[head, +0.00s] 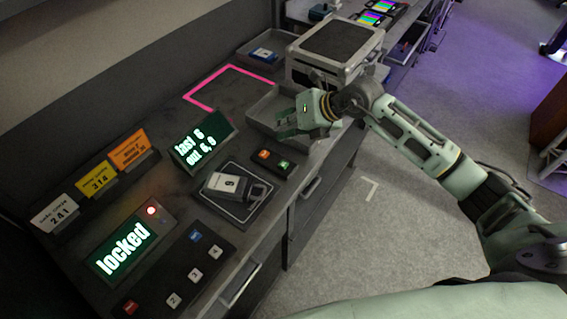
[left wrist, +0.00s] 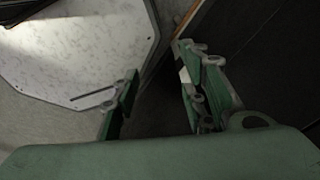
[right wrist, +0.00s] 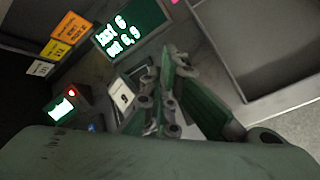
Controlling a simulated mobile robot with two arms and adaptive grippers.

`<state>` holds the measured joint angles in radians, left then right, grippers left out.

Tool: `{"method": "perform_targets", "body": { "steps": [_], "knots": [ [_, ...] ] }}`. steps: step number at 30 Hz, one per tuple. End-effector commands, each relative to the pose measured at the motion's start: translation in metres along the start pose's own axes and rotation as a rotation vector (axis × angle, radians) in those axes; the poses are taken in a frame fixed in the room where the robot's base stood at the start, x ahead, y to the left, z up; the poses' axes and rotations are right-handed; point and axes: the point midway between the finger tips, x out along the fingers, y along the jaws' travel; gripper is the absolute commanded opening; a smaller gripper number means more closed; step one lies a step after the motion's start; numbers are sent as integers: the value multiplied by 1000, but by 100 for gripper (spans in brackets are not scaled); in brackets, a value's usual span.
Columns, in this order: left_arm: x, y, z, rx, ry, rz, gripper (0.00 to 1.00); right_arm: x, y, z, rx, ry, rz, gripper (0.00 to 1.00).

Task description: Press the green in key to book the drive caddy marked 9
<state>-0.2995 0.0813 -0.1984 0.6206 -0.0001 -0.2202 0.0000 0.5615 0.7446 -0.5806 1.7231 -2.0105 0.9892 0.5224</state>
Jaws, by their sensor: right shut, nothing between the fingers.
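The green in key (head: 284,166) sits beside an orange-red key (head: 263,154) on a small dark box on the bench. The pale drive caddy marked 9 (head: 227,184) lies on a dark pad in front of that box; it also shows in the right wrist view (right wrist: 121,96). My right gripper (head: 288,131) is shut and empty, above the bench just beyond the keys; its fingers (right wrist: 163,88) hide the keys in the right wrist view. My left gripper (left wrist: 158,98) is open and empty, outside the head view.
A screen reading "last 6" and an "out" line (head: 201,142) stands behind the keys. A "locked" screen (head: 127,249) with a red lamp stands nearer. A pink outline (head: 203,84) marks bare bench.

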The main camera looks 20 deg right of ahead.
Motion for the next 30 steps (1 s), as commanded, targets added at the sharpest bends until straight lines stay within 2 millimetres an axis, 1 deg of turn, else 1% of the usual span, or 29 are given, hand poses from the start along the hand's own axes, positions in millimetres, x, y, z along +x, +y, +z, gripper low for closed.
{"method": "perform_targets", "body": {
  "steps": [1,3,12,17,23,30],
  "knots": [
    [0,0,0,0,0,0,40,-1,-6,1,-6,5,-23,0],
    [0,0,0,0,0,0,40,-2,-10,1,-9,10,-39,0],
    [0,0,1,1,-1,0,40,-2,-10,1,-8,11,-39,0],
    [4,1,1,1,-1,1,40,2,-13,-2,-8,11,-38,0],
    [18,1,2,2,-1,1,40,14,-22,-12,-7,11,-37,0],
    [43,2,5,2,-1,2,40,38,-41,-30,-7,12,-37,0]
  ]
}}
